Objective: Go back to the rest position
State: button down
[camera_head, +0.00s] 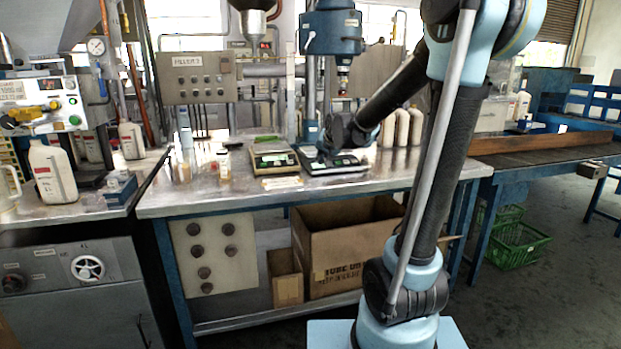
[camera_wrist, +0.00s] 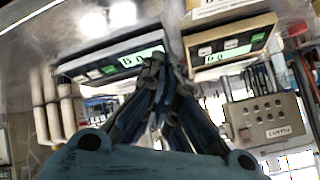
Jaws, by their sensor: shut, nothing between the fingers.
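My gripper (camera_head: 326,146) is at the end of my arm, above the metal workbench (camera_head: 400,172), near the right-hand scale. In the wrist view my gripper (camera_wrist: 161,66) has its fingers drawn together, with nothing visible between them. The right-hand scale (camera_head: 345,164) stands on the bench beneath the gripper and is partly hidden by it; its lit display also shows in the wrist view (camera_wrist: 137,58). I cannot tell the exact gap between gripper and scale. No rest position is marked in view.
A second scale (camera_head: 273,160) stands to the left. White bottles (camera_head: 402,128) stand behind the gripper at right. The filler control box (camera_head: 195,78) and a blue filling head (camera_head: 332,32) rise at the back. A cardboard box (camera_head: 345,250) sits on the lower shelf.

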jog(key=s+d+f+n+g+h, duration=0.1)
jog(key=s+d+f, duration=0.4)
jog(key=s, duration=0.8)
jog(key=s+d+f+n+g, duration=0.1)
jog(key=s+d+f+g, duration=0.3)
jog(key=s, duration=0.9)
jog(key=s+d+f+n+g+h, duration=0.1)
jog(key=s+d+f, duration=0.5)
jog(key=s, duration=0.7)
jog(key=shift+s+f+g+h, duration=0.25)
jog(key=shift+f+g, duration=0.2)
jog(key=shift+g, duration=0.35)
jog(key=shift+w, duration=0.1)
jog(key=shift+w+f, duration=0.2)
jog(key=shift+w, duration=0.25)
